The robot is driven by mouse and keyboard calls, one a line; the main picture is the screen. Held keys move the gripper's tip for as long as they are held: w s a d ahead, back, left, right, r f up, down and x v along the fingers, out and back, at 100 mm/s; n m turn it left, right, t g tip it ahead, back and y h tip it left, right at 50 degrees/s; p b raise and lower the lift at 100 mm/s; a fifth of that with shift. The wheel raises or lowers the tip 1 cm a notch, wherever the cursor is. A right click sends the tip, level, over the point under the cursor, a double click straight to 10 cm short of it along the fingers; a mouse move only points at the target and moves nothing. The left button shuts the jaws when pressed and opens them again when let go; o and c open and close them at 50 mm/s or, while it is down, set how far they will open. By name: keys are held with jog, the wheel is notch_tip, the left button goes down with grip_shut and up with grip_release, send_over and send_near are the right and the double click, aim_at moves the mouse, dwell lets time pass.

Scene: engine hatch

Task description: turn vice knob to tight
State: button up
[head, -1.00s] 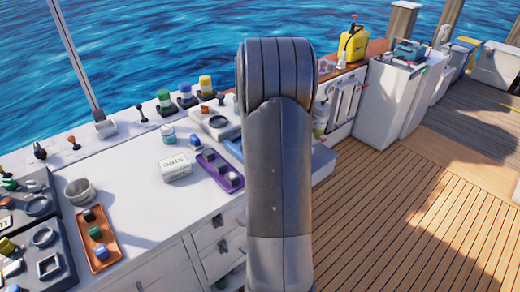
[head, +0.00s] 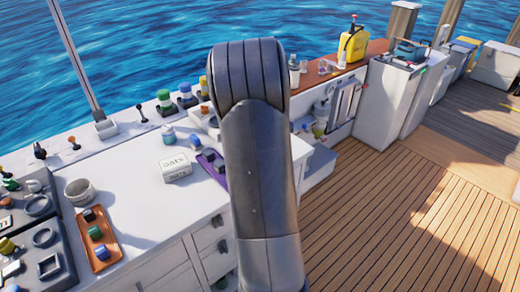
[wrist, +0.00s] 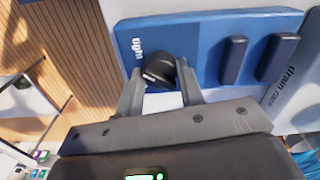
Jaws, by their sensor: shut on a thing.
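A dark round knob (wrist: 159,70) sits on a blue panel (wrist: 203,32) in the wrist view, beside the printed word "tight" (wrist: 138,48). My gripper (wrist: 160,80) has one finger on each side of the knob and is shut on it. The fingers and their base hide part of the knob, and I cannot make out a pointer mark on it. In the head view my arm stands in front of the work area, and the knob and gripper do not show there.
Two dark blue blocks (wrist: 233,60) stand on the panel to the right of the knob. The wooden deck (head: 390,200) at right is clear.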

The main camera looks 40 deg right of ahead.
dwell(0.4)
jog(key=o, duration=1)
jog(key=shift+r, duration=0.1)
notch_tip(320, 180, up, 11)
jog(key=shift+f, duration=0.2)
jog(key=shift+a, duration=0.1)
